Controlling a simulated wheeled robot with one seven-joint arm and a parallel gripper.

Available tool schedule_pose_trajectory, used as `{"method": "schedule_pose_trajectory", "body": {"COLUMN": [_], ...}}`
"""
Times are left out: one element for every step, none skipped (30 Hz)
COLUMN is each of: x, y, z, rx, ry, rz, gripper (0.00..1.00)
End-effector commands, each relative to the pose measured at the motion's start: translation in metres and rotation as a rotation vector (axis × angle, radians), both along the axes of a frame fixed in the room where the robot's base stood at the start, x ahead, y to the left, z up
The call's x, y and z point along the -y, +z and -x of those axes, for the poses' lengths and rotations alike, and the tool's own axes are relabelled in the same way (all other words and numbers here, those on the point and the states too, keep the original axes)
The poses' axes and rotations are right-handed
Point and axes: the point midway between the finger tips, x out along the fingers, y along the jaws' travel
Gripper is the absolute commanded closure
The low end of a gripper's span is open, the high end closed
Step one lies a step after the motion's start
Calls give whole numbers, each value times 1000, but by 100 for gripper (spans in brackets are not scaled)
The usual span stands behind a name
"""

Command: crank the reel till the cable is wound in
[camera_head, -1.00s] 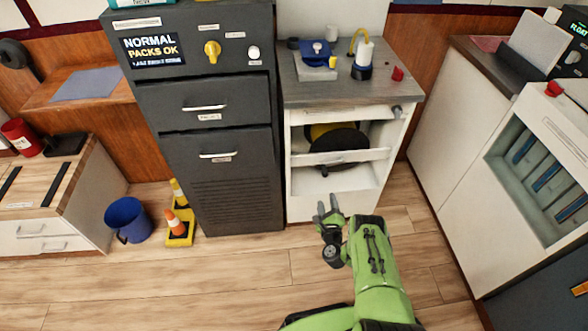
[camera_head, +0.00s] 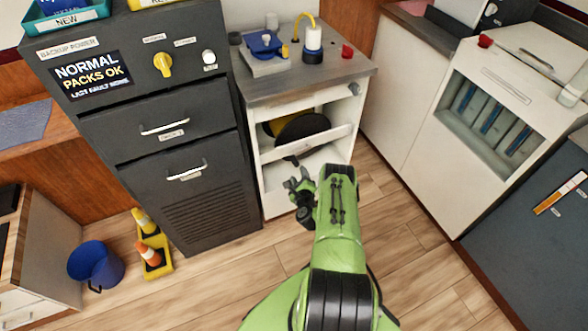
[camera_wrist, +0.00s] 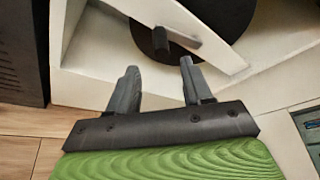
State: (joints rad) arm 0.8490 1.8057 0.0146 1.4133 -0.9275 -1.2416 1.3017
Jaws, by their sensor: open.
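The reel (camera_head: 302,128) is a dark disc with yellow behind it, set in the open front of a white cabinet (camera_head: 263,185). A white bar crosses in front of it. In the wrist view the reel (camera_wrist: 225,12) fills the top, and a dark cylindrical knob (camera_wrist: 161,41) shows near the bar. My gripper (camera_head: 296,184) is in front of the cabinet's lower opening, below the reel. In the wrist view my gripper (camera_wrist: 158,76) is open and empty, its fingers pointing at the knob, which appears just beyond the fingertips. How much cable is out is not clear.
A dark backup power cabinet (camera_head: 170,110) stands close on the left. A blue bucket (camera_head: 96,265) and a yellow-orange cone (camera_head: 150,252) are on the floor. A white counter unit (camera_head: 490,110) stands right.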

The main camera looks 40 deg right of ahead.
Motion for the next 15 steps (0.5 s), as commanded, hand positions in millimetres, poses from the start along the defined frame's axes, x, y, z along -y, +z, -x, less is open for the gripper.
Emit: {"method": "schedule_pose_trajectory", "body": {"x": [8,12,16,21,25,29,32,36,39,41,43,45,46,47,47], "y": [-6,-8,-11,-12,-14,-16,-18,-19,-21,-22,-22,-23,-23,-23,-23], "z": [-8,-14,-23,-29,-35,-43,-48,-52,-58,-62,-65,-68,-70,-71,-72], "rx": [5,5,7,6,5,6,5,3,3,3,3,2,1,1,0], "ry": [-6,-5,-4,-5,-5,-2,-2,-3,-2,0,0,-1,-1,-1,-1], "rz": [1,1,2,3,1,3,2,2,2,2,2,1,2,1,-1], "gripper": [50,50,50,50,50,50,50,50,50,50,50,50,50,50,50]}}
